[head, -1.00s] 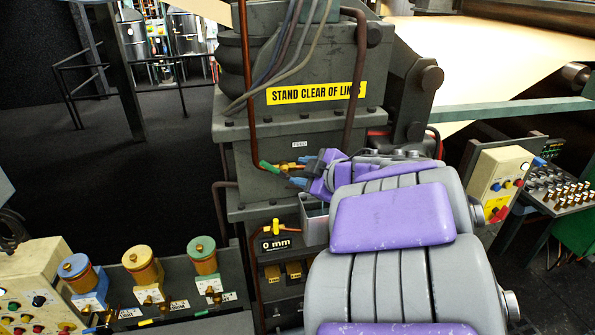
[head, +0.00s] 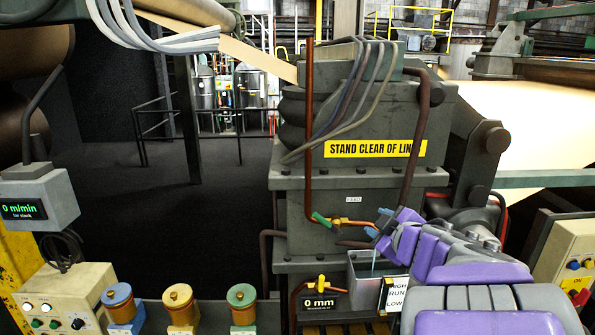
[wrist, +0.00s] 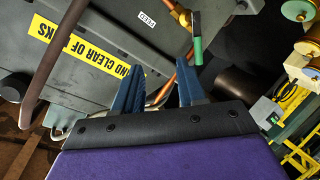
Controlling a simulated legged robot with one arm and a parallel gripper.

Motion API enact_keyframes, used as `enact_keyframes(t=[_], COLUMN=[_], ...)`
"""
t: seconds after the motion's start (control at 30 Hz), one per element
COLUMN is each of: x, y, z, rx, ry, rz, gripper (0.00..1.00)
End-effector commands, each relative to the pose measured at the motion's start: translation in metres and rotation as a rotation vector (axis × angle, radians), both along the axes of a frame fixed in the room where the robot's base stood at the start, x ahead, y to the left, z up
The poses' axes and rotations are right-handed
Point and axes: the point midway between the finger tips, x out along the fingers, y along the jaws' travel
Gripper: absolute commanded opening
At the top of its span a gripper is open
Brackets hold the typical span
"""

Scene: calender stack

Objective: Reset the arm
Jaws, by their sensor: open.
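A brass valve with a green handle (head: 321,219) sits on the copper pipe, just left of the fingertips in the head view. The green handle also shows in the wrist view (wrist: 197,40), beyond the right finger. I cannot tell whether a finger touches the pipe.
A grey open box (head: 366,283) with a white label is below my gripper. A second brass valve (head: 320,284) is above the "0 mm" display (head: 319,302). Blue, yellow and green-topped pots (head: 181,305) stand at lower left. A control box (head: 66,300) is further left. Dark floor lies behind.

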Motion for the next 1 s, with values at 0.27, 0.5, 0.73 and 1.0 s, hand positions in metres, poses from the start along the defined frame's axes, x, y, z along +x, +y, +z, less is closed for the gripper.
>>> enact_keyframes(t=[0.27,0.5,0.73,1.0], x=[-0.05,-0.141,-0.24,-0.351], y=[-0.079,-0.095,-0.048,0.032], z=[-0.071,-0.191,-0.304,-0.382], rx=[0.084,0.213,0.319,0.371], ry=[0.039,0.329,0.727,1.196], rz=[-0.495,-0.817,-0.946,-0.922], gripper=[0.41,0.41,0.41,0.41])
